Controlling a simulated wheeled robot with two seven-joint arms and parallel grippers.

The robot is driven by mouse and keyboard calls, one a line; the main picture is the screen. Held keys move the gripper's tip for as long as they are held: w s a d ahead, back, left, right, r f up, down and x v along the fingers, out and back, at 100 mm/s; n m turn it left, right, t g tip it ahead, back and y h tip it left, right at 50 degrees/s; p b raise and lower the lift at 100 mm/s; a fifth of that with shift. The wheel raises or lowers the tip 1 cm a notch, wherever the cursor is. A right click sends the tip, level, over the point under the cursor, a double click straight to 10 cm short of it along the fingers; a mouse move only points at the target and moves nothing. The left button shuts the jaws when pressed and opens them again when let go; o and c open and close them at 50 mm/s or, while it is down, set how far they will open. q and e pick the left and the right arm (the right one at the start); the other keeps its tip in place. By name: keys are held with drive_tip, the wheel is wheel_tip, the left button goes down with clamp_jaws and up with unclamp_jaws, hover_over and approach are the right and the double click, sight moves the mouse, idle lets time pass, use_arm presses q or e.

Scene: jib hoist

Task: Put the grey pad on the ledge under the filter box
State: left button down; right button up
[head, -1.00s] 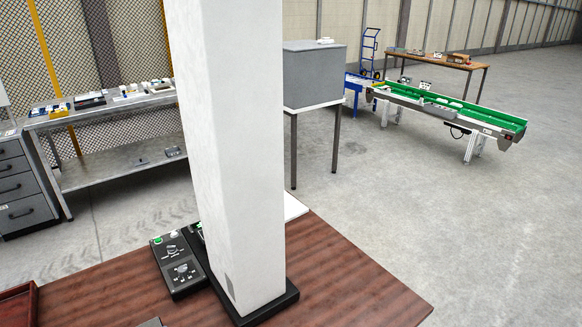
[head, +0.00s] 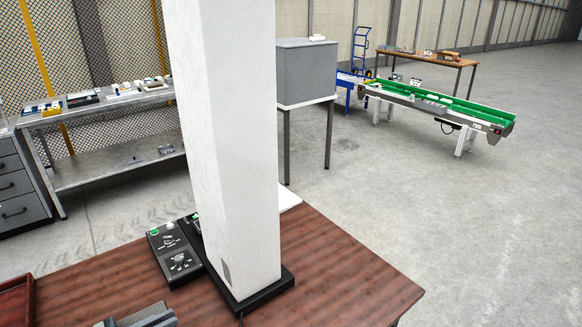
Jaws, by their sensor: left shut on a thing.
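My left gripper (head: 140,317) shows only in part at the bottom edge of the head view, low over the near part of the brown table. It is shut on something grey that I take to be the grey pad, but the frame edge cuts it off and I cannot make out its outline. My right gripper is not in view. I cannot pick out a filter box or a ledge under one for certain. A tall white column (head: 228,150) on a black base (head: 252,302) hides the middle of the scene.
The brown table (head: 345,270) is bare right of the column. A black control box (head: 172,255) stands left of the column, and a dark red tray (head: 15,300) lies at far left. Behind are a grey box (head: 307,72) on a stand, a shelf bench (head: 110,105) and a green conveyor (head: 440,103).

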use_arm(q)
drive_tip(key=s+d+r+b, duration=0.1)
drive_tip(key=d+r+b, duration=0.2)
drive_tip(key=d+r, duration=0.7)
drive_tip(key=shift+d+r+m+g+h+b, duration=0.2)
drive_tip(key=shift+d+m+g+h+b, duration=0.15)
drive_tip(key=shift+d, duration=0.9)
drive_tip(key=shift+d, duration=0.1)
drive_tip(key=n+t+y, duration=0.5)
drive_tip(key=y, duration=0.1)
idle(0.4)
idle(1.1)
